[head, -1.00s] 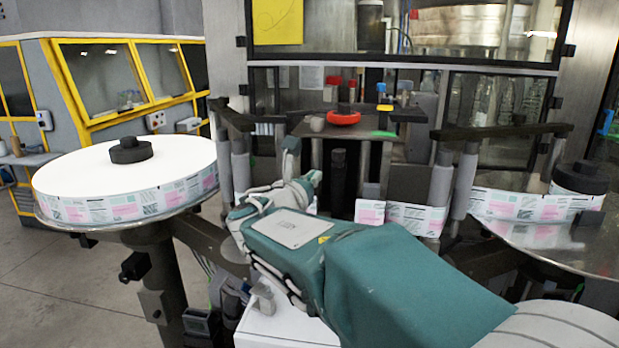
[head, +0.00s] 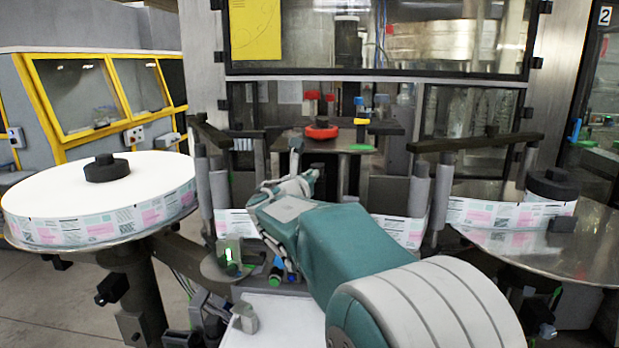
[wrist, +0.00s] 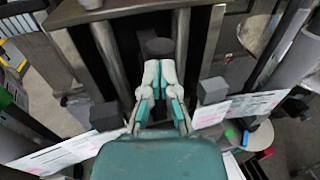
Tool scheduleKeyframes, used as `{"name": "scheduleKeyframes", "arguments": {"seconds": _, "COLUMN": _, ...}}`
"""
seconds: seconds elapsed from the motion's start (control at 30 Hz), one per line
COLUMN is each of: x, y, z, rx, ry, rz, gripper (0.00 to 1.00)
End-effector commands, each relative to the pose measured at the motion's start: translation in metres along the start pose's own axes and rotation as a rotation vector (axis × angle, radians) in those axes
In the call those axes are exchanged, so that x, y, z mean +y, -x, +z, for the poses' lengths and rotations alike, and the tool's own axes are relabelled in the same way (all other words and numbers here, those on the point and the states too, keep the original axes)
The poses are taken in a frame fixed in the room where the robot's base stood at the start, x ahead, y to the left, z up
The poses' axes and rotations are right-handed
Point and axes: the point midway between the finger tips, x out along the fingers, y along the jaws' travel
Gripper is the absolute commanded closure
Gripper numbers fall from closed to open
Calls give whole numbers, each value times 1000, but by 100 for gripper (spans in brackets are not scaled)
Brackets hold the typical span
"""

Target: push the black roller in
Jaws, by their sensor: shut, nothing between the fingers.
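The black roller (wrist: 160,47) shows in the wrist view as a dark round top just beyond my fingertips. It stands in front of a dark panel between metal posts. My gripper (wrist: 159,72) is shut and empty, pointing at the roller, its tips at or very near the roller's near side. I cannot tell whether they touch. In the head view my gripper (head: 312,178) reaches into the machine's middle, below the red knob (head: 321,132). There the gripper and arm hide most or all of the roller.
A label reel (head: 60,215) lies on the left turntable, and a label strip (head: 236,224) runs through the machine. A metal disc (head: 540,250) is at right. Grey posts (head: 441,195) stand on both sides. A grey block (wrist: 212,90) sits right of my gripper.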

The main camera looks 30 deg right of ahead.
Motion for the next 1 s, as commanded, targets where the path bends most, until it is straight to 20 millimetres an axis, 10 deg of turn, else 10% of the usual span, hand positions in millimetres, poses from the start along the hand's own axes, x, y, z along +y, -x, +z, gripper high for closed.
{"name": "scheduleKeyframes", "arguments": {"seconds": 0.5, "x": 15, "y": -58, "z": 0, "rx": 0, "ry": 1, "rz": -3, "gripper": 100}}
{"name": "scheduleKeyframes", "arguments": {"seconds": 1.0, "x": 13, "y": -64, "z": 2, "rx": -1, "ry": -2, "rz": -2, "gripper": 100}}
